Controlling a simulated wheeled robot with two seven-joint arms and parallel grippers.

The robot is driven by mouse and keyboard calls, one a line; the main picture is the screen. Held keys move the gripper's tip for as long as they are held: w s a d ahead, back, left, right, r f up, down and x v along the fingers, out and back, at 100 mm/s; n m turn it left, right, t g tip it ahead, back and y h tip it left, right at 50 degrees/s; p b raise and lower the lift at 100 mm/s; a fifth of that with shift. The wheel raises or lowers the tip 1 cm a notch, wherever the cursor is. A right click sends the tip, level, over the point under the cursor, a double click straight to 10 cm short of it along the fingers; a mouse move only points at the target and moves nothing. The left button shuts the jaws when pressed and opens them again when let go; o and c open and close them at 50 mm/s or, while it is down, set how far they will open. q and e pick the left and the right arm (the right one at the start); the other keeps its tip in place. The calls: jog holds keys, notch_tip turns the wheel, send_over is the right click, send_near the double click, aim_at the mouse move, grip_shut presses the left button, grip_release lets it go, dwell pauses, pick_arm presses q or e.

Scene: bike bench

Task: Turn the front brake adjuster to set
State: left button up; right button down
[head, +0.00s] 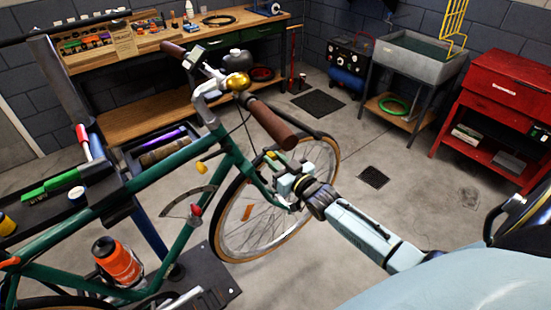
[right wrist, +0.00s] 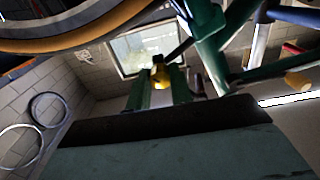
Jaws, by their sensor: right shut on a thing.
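The green bike stands at the left and centre with its front wheel (head: 229,226) turned toward the right. A small yellow front brake adjuster (head: 271,154) shows near the top of the fork. My right gripper (head: 282,172) reaches in from the right at the fork, beside the wheel. In the right wrist view the yellow adjuster (right wrist: 161,76) sits between the fingertips, and the gripper is shut on it. The fingers hide part of it, and I cannot read its setting. My left gripper is not in view.
The handlebar's brown grip (head: 272,125) hangs just above my right gripper. A wooden workbench (head: 150,118) stands behind the bike. A tool tray (head: 55,212) is at the left. A grey sink (head: 417,58) and red cabinet (head: 497,95) stand at the back right. The floor between is mostly clear.

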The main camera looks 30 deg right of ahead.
jog(key=n, duration=0.4)
jog(key=shift+n, duration=0.3)
jog(key=n, duration=0.4)
jog(key=shift+n, duration=0.3)
jog(key=n, duration=0.4)
jog(key=shift+d+n+b, duration=0.1)
jog(key=shift+n+b, duration=0.75)
jog(key=shift+n, duration=1.55)
jog(key=c, duration=1.3)
grip_release()
jog(key=shift+o, duration=0.2)
